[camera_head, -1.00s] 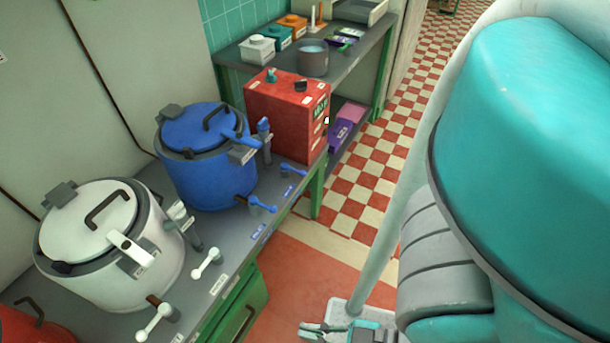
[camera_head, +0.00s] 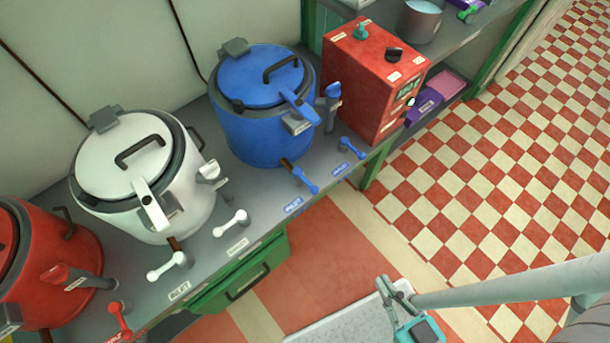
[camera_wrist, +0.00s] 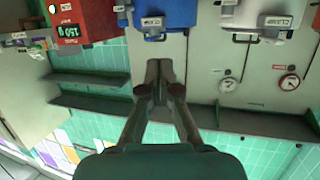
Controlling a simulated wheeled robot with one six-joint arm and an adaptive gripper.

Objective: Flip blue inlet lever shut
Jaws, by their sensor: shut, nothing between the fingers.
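The blue kettle (camera_head: 265,135) stands on the grey bench with its lid on. Two blue levers are in front of it. The left one (camera_head: 305,181), beside a short brown pipe and above a small blue label (camera_head: 293,206), looks like the inlet lever. The right one (camera_head: 349,147) is nearer the red box. My gripper (camera_head: 384,284) is over the floor in front of the bench, apart from both levers. In the wrist view my gripper (camera_wrist: 158,70) is shut and empty, and part of the blue kettle (camera_wrist: 160,16) shows at the top.
A white kettle (camera_head: 140,220) and a red kettle (camera_head: 55,262) with similar levers stand to the left. A red control box (camera_head: 365,95) stands right of the blue kettle. A green drawer (camera_head: 240,280) is under the bench. Tiled floor (camera_head: 490,190) lies open at right.

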